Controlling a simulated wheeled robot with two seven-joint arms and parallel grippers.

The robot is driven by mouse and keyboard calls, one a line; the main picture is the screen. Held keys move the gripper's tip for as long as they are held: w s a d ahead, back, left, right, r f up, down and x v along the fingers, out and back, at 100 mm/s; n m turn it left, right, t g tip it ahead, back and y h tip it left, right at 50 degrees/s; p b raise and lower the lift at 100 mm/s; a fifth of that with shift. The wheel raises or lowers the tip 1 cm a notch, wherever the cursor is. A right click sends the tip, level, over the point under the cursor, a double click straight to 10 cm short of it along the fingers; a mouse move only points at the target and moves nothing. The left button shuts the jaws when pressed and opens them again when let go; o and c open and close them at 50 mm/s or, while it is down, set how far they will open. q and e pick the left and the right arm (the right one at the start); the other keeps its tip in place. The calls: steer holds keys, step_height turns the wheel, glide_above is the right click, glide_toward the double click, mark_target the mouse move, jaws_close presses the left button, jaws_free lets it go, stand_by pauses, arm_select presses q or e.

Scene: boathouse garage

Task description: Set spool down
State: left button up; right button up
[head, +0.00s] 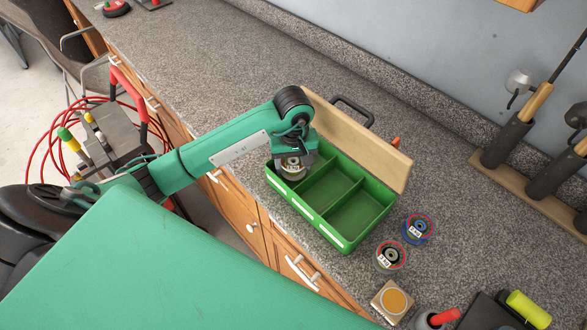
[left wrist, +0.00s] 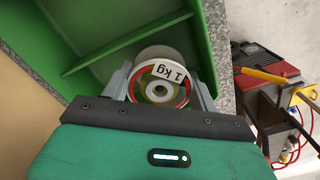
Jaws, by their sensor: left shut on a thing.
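My left gripper (head: 292,160) is shut on a spool (head: 292,171) at the left-end compartment of the green divided bin (head: 322,229). In the left wrist view the gripper (left wrist: 163,92) has one finger on each side of the spool (left wrist: 160,80), which has a pale rim, a red-and-green ring and a "1 kg" label. Green bin walls (left wrist: 88,52) surround it there. I cannot tell whether the spool touches the bin floor. The other two compartments look empty. My right gripper is out of view.
A wooden board (head: 365,140) stands upright behind the bin, with a dark handle (head: 352,110) beyond it. A small wooden block with a tan disc (head: 394,301) sits at the counter front. A tool rack (head: 530,182) stands right.

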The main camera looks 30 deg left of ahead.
arm_select(q)
step_height(320, 180, down, 4)
steer(key=shift+r+p, duration=0.2)
steer(key=shift+p, duration=0.35)
steer(key=shift+f, duration=0.1)
steer(key=shift+f+b, duration=0.15)
steer(key=shift+b, duration=0.15)
steer(key=o, duration=0.7)
steer(key=shift+r, duration=0.2)
